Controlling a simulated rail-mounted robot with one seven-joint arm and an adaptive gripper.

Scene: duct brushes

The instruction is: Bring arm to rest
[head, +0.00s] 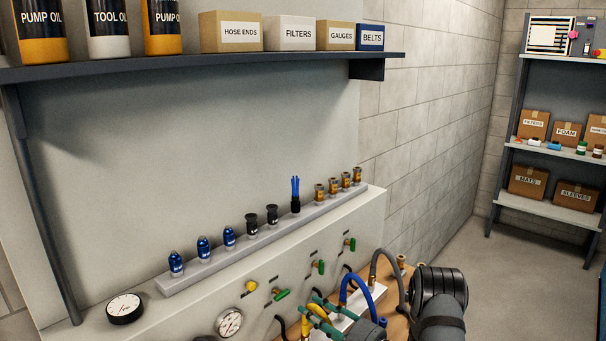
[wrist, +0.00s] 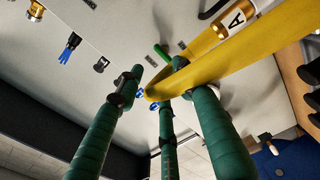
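My gripper (head: 314,305) is low in the middle of the head view, in front of the panel, among the hoses. Its green-wrapped fingers also show in the wrist view (wrist: 153,78), reaching up from the bottom with their tips apart. I see nothing held between them. My arm (head: 440,300) comes in from the lower right. A yellow hose (wrist: 255,62) passes close by the fingertips in the wrist view; whether it touches them I cannot tell. A blue hose (head: 358,283) arches just beside the gripper in the head view.
A grey ledge (head: 215,262) carries a row of blue, black and brass fittings. Gauges (head: 125,308) and green valve handles (head: 318,266) are on the panel below. A shelf (head: 215,62) with bottles and boxes overhangs. Floor (head: 450,260) at the right is clear.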

